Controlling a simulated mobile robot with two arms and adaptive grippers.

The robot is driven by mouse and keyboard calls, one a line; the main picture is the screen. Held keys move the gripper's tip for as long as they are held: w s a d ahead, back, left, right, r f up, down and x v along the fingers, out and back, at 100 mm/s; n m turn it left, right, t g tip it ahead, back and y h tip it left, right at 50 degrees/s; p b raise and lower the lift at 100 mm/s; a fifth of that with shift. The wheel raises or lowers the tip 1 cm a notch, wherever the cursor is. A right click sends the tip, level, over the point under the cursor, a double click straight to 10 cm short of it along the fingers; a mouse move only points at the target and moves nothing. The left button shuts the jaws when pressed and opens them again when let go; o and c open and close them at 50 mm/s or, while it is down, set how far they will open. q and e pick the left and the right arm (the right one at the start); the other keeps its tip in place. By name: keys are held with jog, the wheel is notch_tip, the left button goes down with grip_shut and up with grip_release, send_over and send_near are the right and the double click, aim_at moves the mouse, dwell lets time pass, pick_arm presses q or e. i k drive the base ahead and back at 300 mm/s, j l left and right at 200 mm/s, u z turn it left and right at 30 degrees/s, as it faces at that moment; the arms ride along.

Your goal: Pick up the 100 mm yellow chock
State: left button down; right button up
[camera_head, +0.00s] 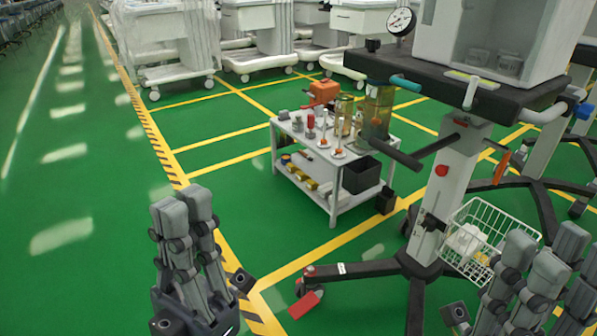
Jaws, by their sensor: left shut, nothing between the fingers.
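Several small yellow blocks (310,184) lie on the lower shelf of a white two-level cart (333,214) in the middle of the head view. They are small and far off, so I cannot tell which is the 100 mm chock. My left gripper (184,213) is at the lower left, shut and empty, in front of the cart and well apart from it. My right gripper (548,258) is at the lower right, partly cut off by the frame edge. I cannot tell whether it is open.
A wheeled stand (431,200) with a dark top, gauge (401,21) and wire basket (490,226) stands right of the cart. A red pedal (305,304) is near its base. Wrapped white carts (165,45) line the back. Green floor is clear at left.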

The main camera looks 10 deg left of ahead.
aim_at(292, 168)
jog(key=i+j+z, duration=0.1)
jog(key=i+j, duration=0.15)
jog(key=j, duration=0.2)
jog(key=i+j+z, duration=0.15)
jog(key=j, duration=0.3)
jog(key=i+j+z, duration=0.1)
jog(key=i+j, duration=0.25)
jog(key=i+j+z, duration=0.15)
jog(key=j, duration=0.45)
jog(key=i+j+z, duration=0.1)
jog(key=j, duration=0.4)
jog(key=i+j+z, duration=0.15)
jog(key=j, duration=0.4)
jog(key=i+j+z, duration=0.1)
jog(key=i+j, duration=0.15)
jog(key=j, duration=0.3)
jog(key=i+j+z, duration=0.1)
jog(key=j, duration=0.45)
